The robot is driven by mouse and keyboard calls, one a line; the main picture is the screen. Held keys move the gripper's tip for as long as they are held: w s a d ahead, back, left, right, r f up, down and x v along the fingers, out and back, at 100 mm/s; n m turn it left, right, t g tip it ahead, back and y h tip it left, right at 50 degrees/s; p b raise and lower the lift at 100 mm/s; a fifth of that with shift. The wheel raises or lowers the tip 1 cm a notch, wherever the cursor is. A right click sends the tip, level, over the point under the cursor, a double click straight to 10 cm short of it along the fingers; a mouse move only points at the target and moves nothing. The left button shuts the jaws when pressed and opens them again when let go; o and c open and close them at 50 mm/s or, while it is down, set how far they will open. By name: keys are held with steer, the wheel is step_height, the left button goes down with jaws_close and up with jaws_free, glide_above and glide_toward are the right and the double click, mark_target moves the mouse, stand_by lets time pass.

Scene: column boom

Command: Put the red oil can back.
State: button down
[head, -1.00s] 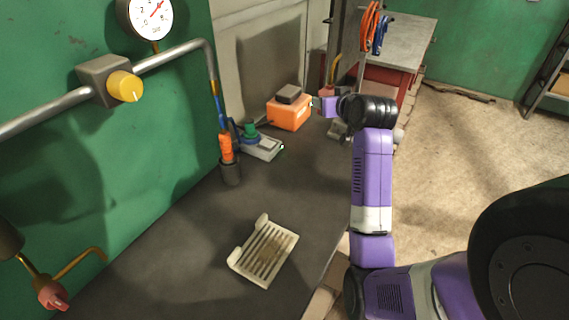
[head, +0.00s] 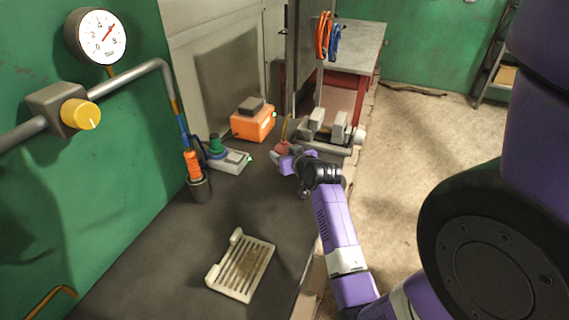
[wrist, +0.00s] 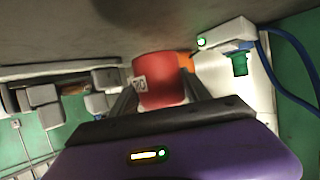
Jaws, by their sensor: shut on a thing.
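The red oil can (head: 284,148) is in my gripper (head: 289,161), over the dark bench to the right of the orange box. Its thin spout points up in the head view. In the wrist view the red can (wrist: 160,82) fills the space between the two dark fingers of my gripper (wrist: 158,98), with a small pale label on its side. The fingers are shut on it. My gripper partly covers the can in the head view. I cannot tell whether its base touches the bench.
An orange box (head: 253,123), a grey device with a green knob (head: 230,161) and a holder with an orange-handled tool (head: 200,188) stand along the wall. A grey vise (head: 330,135) is behind right. A slatted cream tray (head: 213,278) lies in front, with clear bench around it.

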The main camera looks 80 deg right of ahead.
steer(key=shift+f, duration=2.1)
steer(key=shift+f, duration=0.2)
steer(key=c, duration=0.5)
jaws_free()
